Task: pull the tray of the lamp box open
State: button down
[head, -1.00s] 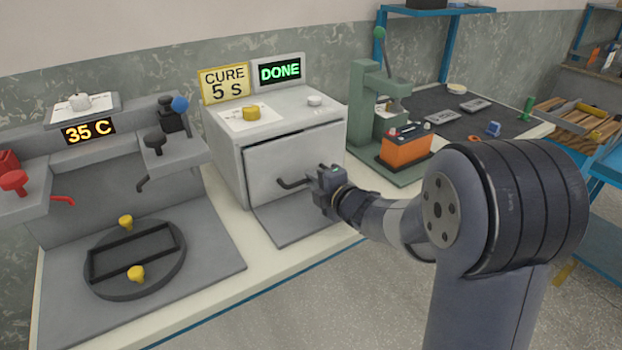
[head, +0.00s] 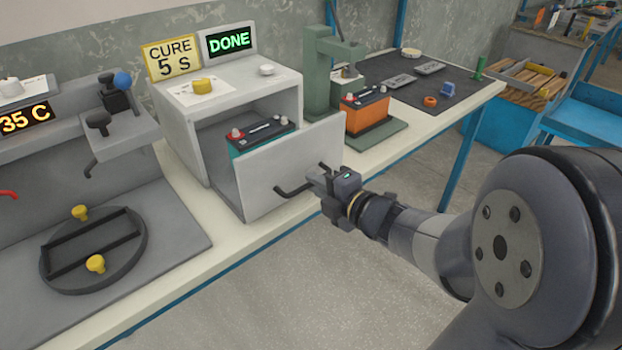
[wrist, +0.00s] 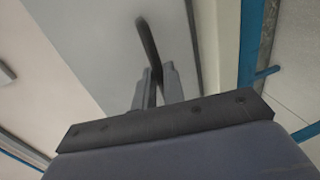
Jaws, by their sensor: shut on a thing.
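The lamp box (head: 190,112) is a light grey cabinet in the middle left of the head view, with its tray (head: 265,185) pulled well out. The tray's flat front panel stands clear of the box. A teal and black battery (head: 262,138) with a red and a white terminal cap sits in the tray, partly hidden by the panel. My gripper (head: 318,181) is shut on the dark bar handle (head: 290,190) at its right part. In the wrist view the handle (wrist: 146,42) runs between the two fingers (wrist: 156,88).
A yellow sign reading CURE 5 S (head: 172,58) and a green DONE display (head: 229,40) stand on the box. A green press (head: 325,75) and an orange battery (head: 364,112) stand to the right. A grey station with a round fixture (head: 95,250) is at left. The floor in front is clear.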

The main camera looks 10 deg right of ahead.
jog(key=c, duration=1.5)
grip_release()
jog(key=p+v, duration=0.2)
jog(key=v, duration=0.8)
jog(key=shift+s+d, duration=0.2)
jog(key=shift+s, duration=0.15)
jog(key=shift+w, duration=0.15)
jog(key=b+x, duration=0.2)
jog(key=x, duration=0.8)
jog(key=shift+w+a, duration=0.25)
jog(key=shift+w, duration=0.05)
